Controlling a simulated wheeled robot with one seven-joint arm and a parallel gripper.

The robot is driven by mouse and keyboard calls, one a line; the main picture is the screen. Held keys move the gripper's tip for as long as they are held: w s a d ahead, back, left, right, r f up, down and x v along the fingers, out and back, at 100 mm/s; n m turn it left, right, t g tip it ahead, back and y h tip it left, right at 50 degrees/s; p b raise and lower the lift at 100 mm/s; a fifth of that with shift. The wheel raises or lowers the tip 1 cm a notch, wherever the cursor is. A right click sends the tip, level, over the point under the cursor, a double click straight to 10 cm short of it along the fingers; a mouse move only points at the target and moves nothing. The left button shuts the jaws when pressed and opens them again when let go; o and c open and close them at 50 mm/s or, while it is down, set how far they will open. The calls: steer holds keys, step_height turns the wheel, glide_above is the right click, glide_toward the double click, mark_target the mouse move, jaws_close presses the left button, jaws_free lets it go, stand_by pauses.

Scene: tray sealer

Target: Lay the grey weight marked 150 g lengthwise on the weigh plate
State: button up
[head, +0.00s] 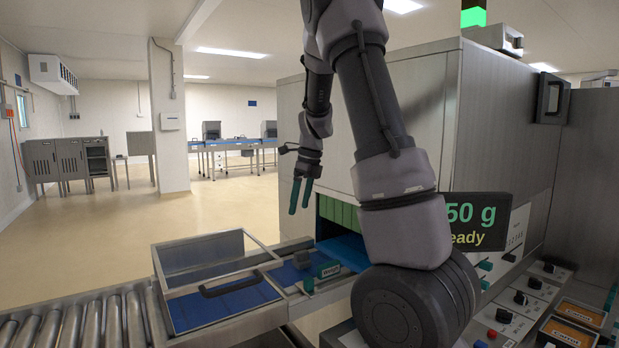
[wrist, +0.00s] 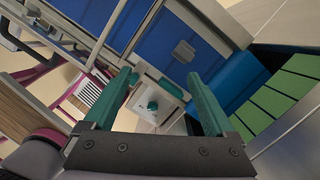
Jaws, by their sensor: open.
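A small dark grey block (head: 302,259), likely the weight, lies on a blue surface in a metal frame beside the tray sealer. The wrist view also shows this block (wrist: 183,50) lying flat on the blue surface (wrist: 160,45); no mark is readable on it. I cannot tell for sure whether this blue surface is the weigh plate. My gripper (head: 300,197) has teal fingers pointing down; it is open, empty and well above the block. In the wrist view, the block appears beyond the fingertips (wrist: 160,78), toward the right finger.
A display (head: 478,226), partly hidden by my arm, shows "50 g" and "eady". A clear-lidded frame with a black handle (head: 230,284) stands left of the block, beside a roller conveyor (head: 75,325). Green strips (head: 338,212) hang at the sealer opening. A teal-topped part (head: 328,270) stands close to the block.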

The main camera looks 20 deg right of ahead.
steer(key=s+a+r+n+t, duration=0.3)
steer(key=s+r+n, duration=0.4)
steer(key=s+n, duration=0.4)
steer(key=s+a+r+n+t, duration=0.2)
steer(key=s+a+r+n, duration=0.2)
steer(key=s+r+n, duration=0.3)
steer(key=s+n, duration=0.5)
steer(key=s, duration=0.2)
steer(key=shift+a+r+n+t, duration=0.2)
steer(key=shift+a+n+t, duration=0.1)
steer(key=shift+t, duration=0.1)
